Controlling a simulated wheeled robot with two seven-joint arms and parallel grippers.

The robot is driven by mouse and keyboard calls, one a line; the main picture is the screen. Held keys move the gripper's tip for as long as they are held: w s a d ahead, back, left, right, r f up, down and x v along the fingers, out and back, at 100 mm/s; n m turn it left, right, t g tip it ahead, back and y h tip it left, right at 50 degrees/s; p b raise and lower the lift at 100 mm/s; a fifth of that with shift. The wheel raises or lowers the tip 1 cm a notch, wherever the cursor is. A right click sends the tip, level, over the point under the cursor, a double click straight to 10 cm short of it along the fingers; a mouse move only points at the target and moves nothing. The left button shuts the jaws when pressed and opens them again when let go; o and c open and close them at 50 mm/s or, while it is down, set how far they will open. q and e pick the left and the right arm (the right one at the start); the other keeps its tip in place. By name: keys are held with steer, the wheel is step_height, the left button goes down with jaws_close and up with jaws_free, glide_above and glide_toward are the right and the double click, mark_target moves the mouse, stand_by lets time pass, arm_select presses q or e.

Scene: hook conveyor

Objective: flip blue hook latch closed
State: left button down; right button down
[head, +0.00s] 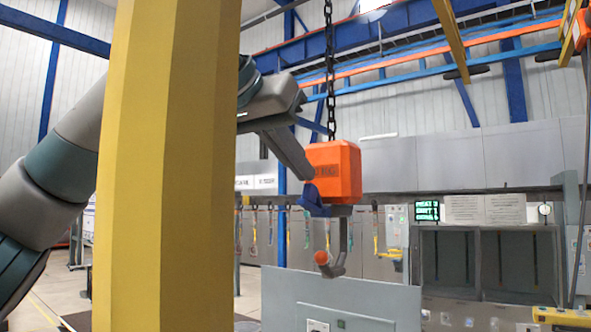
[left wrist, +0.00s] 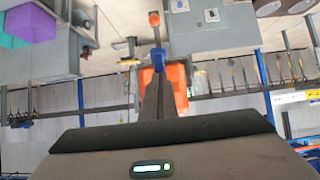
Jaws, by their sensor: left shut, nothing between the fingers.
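An orange hoist block (head: 338,168) hangs from a dark chain, with a grey hook (head: 341,250) below it. The hook's orange tip (head: 321,257) is at the lower left. The blue hook latch (head: 312,199) is at the block's lower left, apart from the hook tip. My left gripper (head: 308,174) comes in from the upper left, fingers pointing down, shut and empty, just above the latch. I cannot tell whether they touch. The block also shows behind the fingers in the left wrist view (left wrist: 178,86). The latch shows small and partly hidden there (left wrist: 158,57).
A thick yellow post (head: 165,170) stands in front and hides part of my left arm. A grey box (head: 340,300) stands below the hook. Grey cabinets (head: 490,265) line the back. Free air surrounds the hook at its sides.

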arm_select(q)
steer(key=shift+s+a+f+p, duration=0.15)
steer(key=shift+s+a+f, duration=0.1)
steer(key=shift+f, duration=0.2)
steer(key=shift+s+a+f+p, duration=0.15)
steer(key=shift+s+f, duration=0.05)
steer(key=shift+f, duration=0.55)
arm_select(e)
steer(key=shift+a+r, duration=0.45)
steer(key=shift+r, duration=0.05)
steer(key=shift+d, duration=0.25)
arm_select(q)
steer(key=shift+f, duration=0.1)
arm_select(e)
steer(key=shift+s+f, duration=0.1)
steer(key=shift+f, duration=0.05)
